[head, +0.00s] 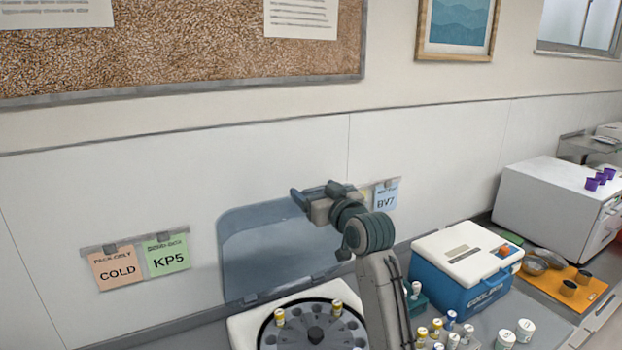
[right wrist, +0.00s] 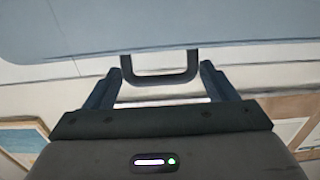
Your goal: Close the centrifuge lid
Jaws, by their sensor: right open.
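The centrifuge (head: 245,325) is at the bottom centre of the head view, partly cut off. Its round rotor (head: 292,334) shows, with yellow-capped tubes in a few slots. The translucent blue lid (head: 262,255) stands raised and open at the back, near the wall. My right gripper (head: 311,194) is open at the lid's upper right edge. In the right wrist view the lid (right wrist: 160,25) spans the top, and its dark U-shaped handle (right wrist: 160,78) lies between the open fingers. I cannot tell whether they touch it. My left gripper is not in view.
Right of my right arm are a blue cooler box (head: 465,270), a rack of capped tubes (head: 440,335) and white-lidded jars (head: 525,328). An orange tray (head: 590,292) and a white machine (head: 545,205) stand farther right. Label cards (head: 167,255) hang on the wall.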

